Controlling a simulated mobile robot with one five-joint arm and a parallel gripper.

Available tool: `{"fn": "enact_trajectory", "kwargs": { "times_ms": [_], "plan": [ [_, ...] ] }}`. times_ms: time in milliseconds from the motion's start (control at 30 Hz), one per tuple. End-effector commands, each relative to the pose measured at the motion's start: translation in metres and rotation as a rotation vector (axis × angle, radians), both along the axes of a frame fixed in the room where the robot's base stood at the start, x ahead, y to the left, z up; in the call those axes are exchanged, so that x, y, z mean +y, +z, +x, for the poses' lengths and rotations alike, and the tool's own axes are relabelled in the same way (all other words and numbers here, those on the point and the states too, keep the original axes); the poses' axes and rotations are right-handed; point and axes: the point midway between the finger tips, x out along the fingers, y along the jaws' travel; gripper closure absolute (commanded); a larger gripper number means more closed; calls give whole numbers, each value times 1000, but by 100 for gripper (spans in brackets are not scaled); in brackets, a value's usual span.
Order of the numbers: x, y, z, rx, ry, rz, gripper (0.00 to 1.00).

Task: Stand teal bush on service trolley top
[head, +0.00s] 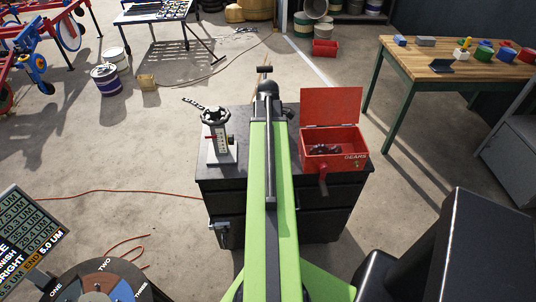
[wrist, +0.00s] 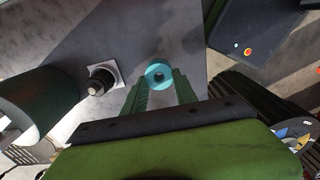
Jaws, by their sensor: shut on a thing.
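The teal bush (wrist: 158,75) is a short ring with a dark hole, seen in the wrist view. My gripper (wrist: 160,88) is shut on it, with a green finger at each side. In the head view my arm hides the gripper and the bush. The service trolley appears to be the dark drawer unit (head: 222,186) under my arm in the head view. In the wrist view a dark grey surface lies below the bush. I cannot tell how high the bush is above it.
In the wrist view a dark round piece on a white square plate (wrist: 117,73) is left of the bush. A wooden bench (head: 420,70) stands back right.

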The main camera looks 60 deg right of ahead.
Motion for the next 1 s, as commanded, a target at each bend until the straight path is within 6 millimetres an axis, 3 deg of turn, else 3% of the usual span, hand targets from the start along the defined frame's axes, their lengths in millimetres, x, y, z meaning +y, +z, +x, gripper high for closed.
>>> {"fn": "enact_trajectory", "kwargs": {
  "times_ms": [200, 567, 600, 700, 767, 1000],
  "plan": [
    [0, -38, 0, 0, 1, 0, 100],
    [0, -38, 1, 0, 2, 0, 100],
    [0, -37, 1, 0, 2, 0, 63],
    [0, -37, 1, 0, 2, 0, 50],
    [1, -37, 1, 0, 2, 0, 44],
    [1, -37, 1, 0, 2, 0, 44]
  ]
}}
